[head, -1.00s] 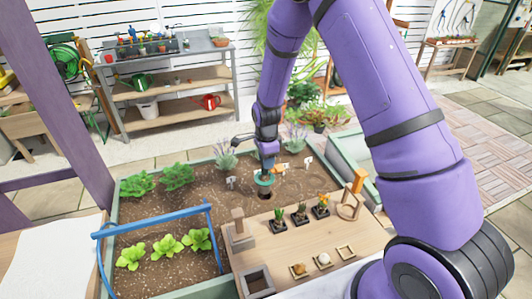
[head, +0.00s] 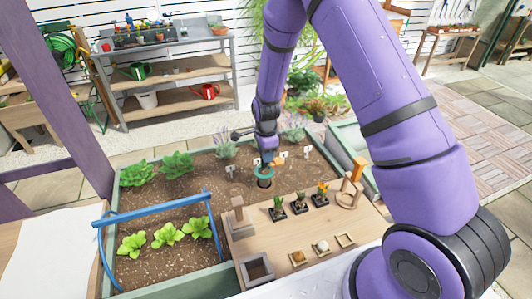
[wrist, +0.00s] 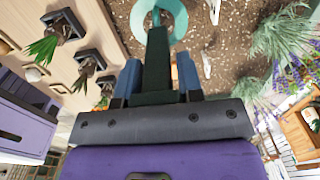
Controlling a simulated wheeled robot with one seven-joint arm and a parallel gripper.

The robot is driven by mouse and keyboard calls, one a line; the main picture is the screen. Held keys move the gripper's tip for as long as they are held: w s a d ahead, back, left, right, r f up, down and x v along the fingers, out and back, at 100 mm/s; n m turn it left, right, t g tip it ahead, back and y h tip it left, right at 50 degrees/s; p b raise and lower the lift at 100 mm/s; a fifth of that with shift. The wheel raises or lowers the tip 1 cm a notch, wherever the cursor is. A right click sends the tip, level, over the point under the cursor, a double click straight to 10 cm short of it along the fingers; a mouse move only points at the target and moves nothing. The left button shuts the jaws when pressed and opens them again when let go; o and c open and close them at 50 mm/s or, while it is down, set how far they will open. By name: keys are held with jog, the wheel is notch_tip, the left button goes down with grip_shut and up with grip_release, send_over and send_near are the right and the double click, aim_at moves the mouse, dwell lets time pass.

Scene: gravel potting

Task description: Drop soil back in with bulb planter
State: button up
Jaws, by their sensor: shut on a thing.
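The bulb planter (head: 264,170) has a teal ring-shaped body and hangs below my gripper (head: 266,150), over the soil behind the potting board. In the wrist view the planter's teal ring (wrist: 160,14) and dark handle (wrist: 157,60) show. My gripper (wrist: 157,75) has its blue fingers on both sides of that handle and is shut on it. A dark round patch (head: 264,183) shows at the soil just under the planter; I cannot tell whether it is a hole or the planter's lower end. The soil (head: 200,193) fills the raised bed.
Several small white labels (head: 283,154) stand in the soil near the planter. The wooden board (head: 290,232) in front holds potted sprouts (head: 300,204), bulbs in trays and a wooden stand (head: 237,215). A blue hoop (head: 155,215) crosses the left of the bed, over lettuces (head: 167,233).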

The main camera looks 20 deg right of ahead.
aim_at(266, 166)
jog(key=shift+f, duration=3.15)
dwell(0.5)
jog(key=o, duration=1)
jog(key=shift+c, duration=0.2)
notch_tip(266, 166, up, 11)
jog(key=s+d+r+n+t+y, duration=0.15)
jog(key=s+r+n, duration=0.35)
jog(key=r, duration=0.8)
jog(key=s+d+r+n+t+h, duration=0.15)
jog(key=s+r+n, duration=0.35)
jog(key=r, duration=0.8)
jog(key=s+d+r+n+t, duration=0.1)
jog(key=s+r+n, duration=0.3)
jog(key=s, duration=0.7)
jog(key=s+d+r+n+t, duration=0.1)
jog(key=s+r+n, duration=0.3)
jog(key=s, duration=0.8)
jog(key=shift+s+d+r, duration=0.25)
jog(key=shift+d+r, duration=0.35)
jog(key=shift+r, duration=0.75)
